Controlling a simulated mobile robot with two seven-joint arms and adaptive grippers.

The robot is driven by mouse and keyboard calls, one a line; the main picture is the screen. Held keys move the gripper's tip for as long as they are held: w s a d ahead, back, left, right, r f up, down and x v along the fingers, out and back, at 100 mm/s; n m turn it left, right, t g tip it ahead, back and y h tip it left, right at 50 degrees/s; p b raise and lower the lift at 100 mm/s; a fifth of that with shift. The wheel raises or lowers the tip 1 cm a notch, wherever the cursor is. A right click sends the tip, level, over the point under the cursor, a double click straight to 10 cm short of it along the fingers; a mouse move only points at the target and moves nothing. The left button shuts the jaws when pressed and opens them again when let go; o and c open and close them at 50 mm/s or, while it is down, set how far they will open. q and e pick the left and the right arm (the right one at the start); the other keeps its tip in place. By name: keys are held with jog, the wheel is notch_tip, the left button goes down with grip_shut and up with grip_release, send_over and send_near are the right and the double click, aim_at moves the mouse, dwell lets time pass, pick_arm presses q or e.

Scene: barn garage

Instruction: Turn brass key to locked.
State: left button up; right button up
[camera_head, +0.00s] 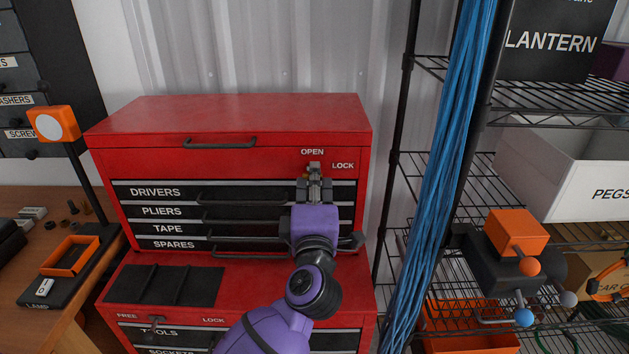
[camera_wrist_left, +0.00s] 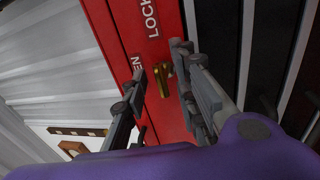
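The brass key (camera_wrist_left: 163,82) sits in the red face of the tool chest (camera_head: 225,112), beside the OPEN and LOCK labels. In the head view my left gripper (camera_head: 315,172) is at the chest's upper right front, just below the OPEN label (camera_head: 312,152) and left of the LOCK label (camera_head: 343,166). It largely hides the key there. In the left wrist view the left gripper's fingers (camera_wrist_left: 160,72) are apart, with the key in the gap between them. A gap shows beside the key, and I see no firm grip. I cannot tell which label the key points to. My right gripper is not in view.
Labelled drawers with handles lie left of and behind my left gripper. A blue cable bundle (camera_head: 440,180) and a wire shelf (camera_head: 560,98) stand to the right. A wooden bench (camera_head: 30,245) with small parts is at the left.

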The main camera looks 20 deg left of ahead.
pick_arm(q)
jog(key=shift+s, duration=0.1)
jog(key=v, duration=1.2)
